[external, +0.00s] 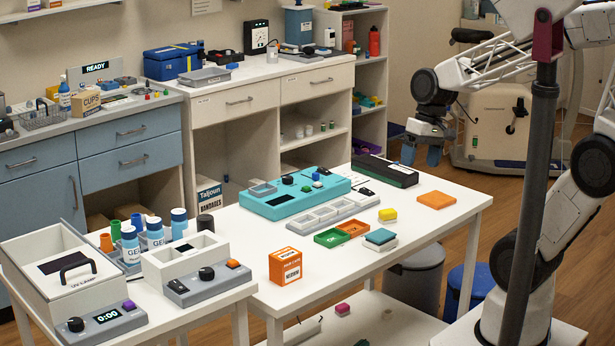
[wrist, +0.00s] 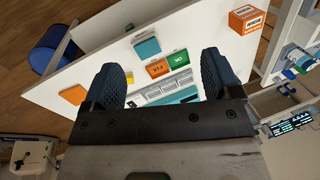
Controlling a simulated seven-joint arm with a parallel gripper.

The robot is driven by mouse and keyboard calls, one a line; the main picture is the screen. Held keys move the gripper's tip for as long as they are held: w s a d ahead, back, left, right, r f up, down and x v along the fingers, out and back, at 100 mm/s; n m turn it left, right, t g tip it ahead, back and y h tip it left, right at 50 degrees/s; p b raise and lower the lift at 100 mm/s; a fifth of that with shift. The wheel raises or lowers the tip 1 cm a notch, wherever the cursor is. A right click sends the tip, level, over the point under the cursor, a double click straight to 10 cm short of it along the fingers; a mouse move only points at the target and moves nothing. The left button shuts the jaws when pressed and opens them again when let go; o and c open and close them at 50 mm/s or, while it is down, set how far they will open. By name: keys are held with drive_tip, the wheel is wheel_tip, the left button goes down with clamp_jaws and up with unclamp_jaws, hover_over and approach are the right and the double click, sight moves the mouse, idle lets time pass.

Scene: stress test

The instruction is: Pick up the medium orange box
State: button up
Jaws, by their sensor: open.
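The medium orange box (external: 286,265) is an upright cube-like carton with dark print on pale labels. It stands on the white table near its front left part. It also shows in the wrist view (wrist: 247,19) at the upper right, apart from my fingers. My gripper (external: 425,150) hangs above and beyond the table's right back side, well away from the box. In the wrist view its two dark blue fingers (wrist: 161,80) are spread wide with nothing between them but a view of the table.
The white table (external: 400,247) also bears a teal device (external: 285,195), orange and green trays (external: 342,233), a teal-topped block (external: 380,238), a yellow block (external: 387,214) and a flat orange pad (external: 436,200). A grey-white machine (external: 205,272) stands left of the box. A dark pole (external: 530,190) stands at right.

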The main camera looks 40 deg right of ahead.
drive_tip(key=w+a+f+m+y, duration=0.7)
drive_tip(key=w+a+f+m, duration=0.1)
drive_tip(key=a, duration=0.4)
drive_tip(key=w+a+f+m+y, duration=0.8)
drive_tip(key=w+a+f, duration=0.1)
drive_tip(key=w+a, duration=0.1)
drive_tip(key=shift+a+f, duration=0.3)
drive_tip(key=shift+a, duration=0.55)
approach(286, 266)
drive_tip(key=shift+w+a+r, duration=0.2)
drive_tip(key=shift+w+a, duration=1.1)
drive_tip(key=shift+a, duration=0.15)
drive_tip(key=shift+f, duration=0.1)
